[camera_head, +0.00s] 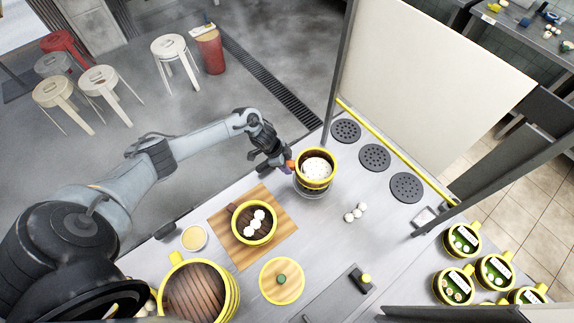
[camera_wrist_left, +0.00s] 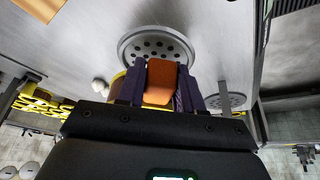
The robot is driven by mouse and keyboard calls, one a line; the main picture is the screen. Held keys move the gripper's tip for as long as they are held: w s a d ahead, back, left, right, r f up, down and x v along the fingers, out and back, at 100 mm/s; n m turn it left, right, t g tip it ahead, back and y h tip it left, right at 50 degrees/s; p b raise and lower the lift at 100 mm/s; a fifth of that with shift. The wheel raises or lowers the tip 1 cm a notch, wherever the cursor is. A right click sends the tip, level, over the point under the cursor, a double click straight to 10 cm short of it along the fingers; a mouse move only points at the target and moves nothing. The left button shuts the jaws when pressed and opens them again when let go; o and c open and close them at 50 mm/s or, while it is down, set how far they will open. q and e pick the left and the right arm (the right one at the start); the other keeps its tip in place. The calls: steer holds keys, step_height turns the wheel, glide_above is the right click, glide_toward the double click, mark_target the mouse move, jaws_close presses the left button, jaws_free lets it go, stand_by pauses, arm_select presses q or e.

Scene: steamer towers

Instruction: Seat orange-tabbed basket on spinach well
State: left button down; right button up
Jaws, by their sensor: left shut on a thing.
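My left gripper (camera_head: 286,165) is shut on the orange tab (camera_wrist_left: 161,82) of a round yellow-rimmed basket (camera_head: 313,184), with a purple finger on each side of the tab. The basket looks upright, and a whitish round surface shows inside it. A silvery ring shows just below the basket in the head view; whether the basket touches it cannot be told. In the left wrist view a metal-rimmed perforated plate (camera_wrist_left: 155,42) lies beyond the tab. No spinach mark is readable on any well. My right gripper is not in view.
Three dark perforated discs (camera_head: 374,157) run along the counter to the right. White buns (camera_head: 355,213) lie on the counter. A bun basket (camera_head: 235,225) stands on a wooden board (camera_head: 284,218). Yellow-rimmed containers (camera_head: 493,270) stand at lower right. A post rises behind the basket.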

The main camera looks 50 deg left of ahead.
arm_select(q)
steer(key=shift+f+b, duration=1.45)
steer(key=shift+f, duration=0.65)
steer(key=shift+f+b, duration=1)
steer(key=shift+f, duration=0.3)
steer(key=c, duration=0.6)
jaws_free()
steer(key=shift+c, duration=0.2)
steer(key=shift+a+r, duration=0.1)
steer(key=v, duration=1)
steer(key=shift+r+p, duration=0.35)
steer(key=shift+p, duration=0.1)
steer(key=shift+s, duration=0.1)
